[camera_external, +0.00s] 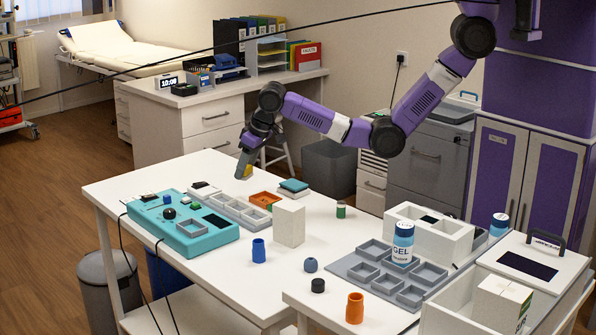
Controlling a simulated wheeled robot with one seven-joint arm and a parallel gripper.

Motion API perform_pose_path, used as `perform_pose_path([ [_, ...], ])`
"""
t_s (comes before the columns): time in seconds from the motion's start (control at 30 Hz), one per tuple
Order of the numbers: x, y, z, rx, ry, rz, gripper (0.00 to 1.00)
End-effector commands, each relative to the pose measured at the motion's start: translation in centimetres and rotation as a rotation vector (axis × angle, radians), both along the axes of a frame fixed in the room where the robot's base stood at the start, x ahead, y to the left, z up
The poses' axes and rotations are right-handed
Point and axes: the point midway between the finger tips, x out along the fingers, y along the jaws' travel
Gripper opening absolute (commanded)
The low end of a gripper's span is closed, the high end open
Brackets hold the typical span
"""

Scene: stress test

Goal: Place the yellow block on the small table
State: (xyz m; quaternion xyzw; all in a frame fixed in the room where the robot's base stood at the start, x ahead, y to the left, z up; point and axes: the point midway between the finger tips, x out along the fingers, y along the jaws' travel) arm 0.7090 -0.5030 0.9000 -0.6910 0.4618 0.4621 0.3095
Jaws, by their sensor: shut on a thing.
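My gripper (247,159) is shut on the yellow block (248,173), above the back left part of the white table in the middle (275,280). The block shows just below the fingers, and its upper part is hidden by them. I cannot tell whether the block touches the table. A second white table (340,312) stands at the front right. I cannot tell which table is the small one.
A teal device (183,228), a grey sectioned tray (236,214), an orange tray (265,200), a cream box (289,223) and a blue cup (258,249) stand on the middle table. A gel bottle (402,243) stands on the right. The front of the middle table is clear.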

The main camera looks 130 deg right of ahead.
Motion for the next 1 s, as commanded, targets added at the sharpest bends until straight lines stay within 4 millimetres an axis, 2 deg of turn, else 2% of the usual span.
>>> perform_pose_path([
  [0.1, 0.0, 0.0, -1.5, 0.0, 0.0, -0.001, 0.0],
  [0.27, 0.0, 0.0, -2.6, 0.001, 0.001, 0.0, 0.0],
  [0.5, 0.0, 0.0, -5.8, 0.0, 0.002, 0.001, 0.0],
  [0.97, 0.0, 0.0, -6.7, -0.001, 0.0, 0.0, 0.0],
  [1.0, 0.0, 0.0, -6.6, -0.001, 0.0, 0.0, 0.51],
])
